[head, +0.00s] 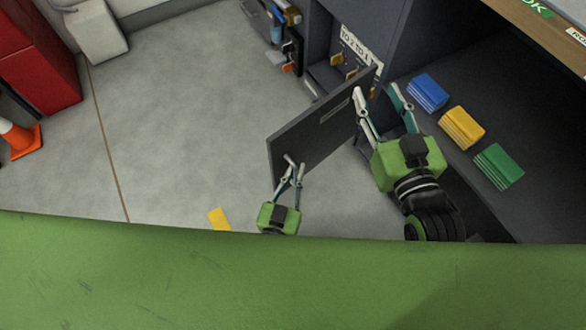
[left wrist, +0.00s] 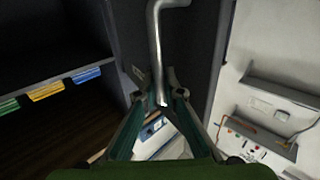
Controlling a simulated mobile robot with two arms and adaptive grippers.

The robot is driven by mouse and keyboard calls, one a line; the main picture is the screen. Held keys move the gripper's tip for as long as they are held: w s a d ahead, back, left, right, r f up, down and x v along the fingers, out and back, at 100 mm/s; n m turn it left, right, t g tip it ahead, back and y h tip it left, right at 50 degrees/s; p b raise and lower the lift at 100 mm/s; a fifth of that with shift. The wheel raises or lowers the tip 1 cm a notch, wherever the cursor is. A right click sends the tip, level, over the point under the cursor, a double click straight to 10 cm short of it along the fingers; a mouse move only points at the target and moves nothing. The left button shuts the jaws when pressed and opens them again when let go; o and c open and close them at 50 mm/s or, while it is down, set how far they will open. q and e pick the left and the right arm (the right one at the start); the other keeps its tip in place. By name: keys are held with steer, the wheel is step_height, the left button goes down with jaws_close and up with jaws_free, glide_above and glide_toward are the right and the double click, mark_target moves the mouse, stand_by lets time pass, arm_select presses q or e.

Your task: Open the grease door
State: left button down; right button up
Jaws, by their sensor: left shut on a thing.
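The grey door (head: 318,128) stands swung out from the dark cabinet (head: 330,35) in the head view; a small plate on its face is too small to read. A bent metal handle (left wrist: 157,45) runs down between my left fingers in the left wrist view. My left gripper (head: 294,164) is shut on this handle at the door's near, outer end; it also shows in the left wrist view (left wrist: 158,88). My right gripper (head: 377,92) has its fingers spread beside the door's far end, in front of the shelf. Whether it touches the door I cannot tell.
Blue (head: 428,92), yellow (head: 462,128) and green (head: 498,166) stacks lie on the dark shelf at right. Yellow parts and a lettered plate (head: 361,47) show inside the cabinet. A red cabinet (head: 38,65) and orange cone (head: 22,138) stand left.

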arm_select(q)
steer(key=shift+d+r, duration=0.15)
steer(key=shift+d, duration=0.05)
steer(key=shift+w, duration=0.1)
steer(key=c, duration=2.2)
jaws_free()
steer(key=shift+o, duration=0.2)
steer(key=shift+s+a+f, duration=0.1)
steer(key=shift+s+f, duration=0.1)
steer(key=shift+s, duration=0.15)
steer(key=v, duration=1.1)
steer(key=shift+s, duration=0.2)
